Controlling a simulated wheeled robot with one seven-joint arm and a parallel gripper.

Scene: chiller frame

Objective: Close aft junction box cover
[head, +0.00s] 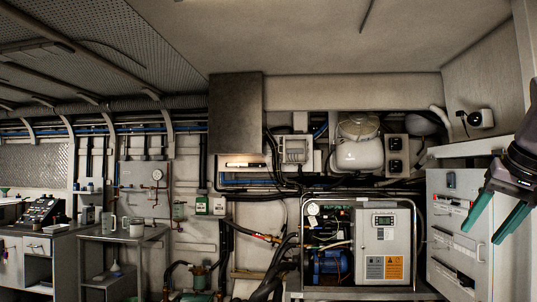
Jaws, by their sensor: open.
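My gripper (482,236) is at the right edge, its two teal fingers spread apart and empty, pointing down and left. It appears in front of the white drawer cabinet. No label marks the aft junction box, so I cannot tell for certain which box it is. A small pale box (296,150) with an exposed-looking front is on the back wall. A grey control box (383,246) with a small display and orange and blue labels sits in the chiller frame (415,225), and its front looks shut. My gripper is apart from both boxes.
A white cabinet (450,185) stands at the right. A dark grey panel (235,112) hangs at upper middle. Hoses (280,262) run left of the chiller frame. A metal cart (122,238) and a workbench (40,238) stand at left.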

